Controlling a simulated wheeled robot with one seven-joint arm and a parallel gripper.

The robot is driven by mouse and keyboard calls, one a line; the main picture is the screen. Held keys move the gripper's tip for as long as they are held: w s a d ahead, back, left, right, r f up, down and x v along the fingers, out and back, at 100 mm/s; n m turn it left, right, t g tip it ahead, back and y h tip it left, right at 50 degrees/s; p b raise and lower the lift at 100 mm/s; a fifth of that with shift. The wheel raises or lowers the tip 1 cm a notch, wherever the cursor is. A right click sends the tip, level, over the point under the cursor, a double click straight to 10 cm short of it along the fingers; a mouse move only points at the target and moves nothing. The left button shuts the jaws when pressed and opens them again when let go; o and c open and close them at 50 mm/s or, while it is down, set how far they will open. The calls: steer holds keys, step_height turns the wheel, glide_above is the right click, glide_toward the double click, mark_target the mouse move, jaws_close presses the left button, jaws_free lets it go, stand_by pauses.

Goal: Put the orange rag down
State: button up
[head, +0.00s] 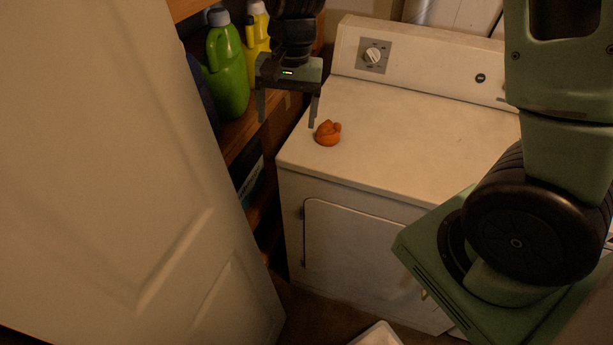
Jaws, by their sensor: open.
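The orange rag (327,133) lies crumpled in a small heap on the white top of the dryer (420,133), near its left front edge. My gripper (288,122) hangs pointing down just to the left of and above the rag. Its two fingers are spread apart with nothing between them. The right finger appears close to the rag in the picture; whether it touches cannot be told.
Wooden shelves (236,139) at the left hold a green bottle (228,70) and a yellow bottle (256,30). A white door (115,190) fills the left side. A white container (377,335) is on the floor at the bottom. The dryer top right of the rag is clear.

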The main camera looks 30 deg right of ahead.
steer(key=s+a+r+n, duration=0.1)
steer(key=s+a+n, duration=0.3)
steer(key=s+n, duration=0.3)
steer(key=s+a+r+n, duration=0.2)
steer(key=s+a+n, duration=0.3)
steer(key=s, duration=1)
steer(key=n, duration=0.2)
steer(key=shift+s+a+r+n+h, duration=0.15)
steer(key=shift+a+r+n+h, duration=0.15)
steer(key=shift+n+h, duration=0.1)
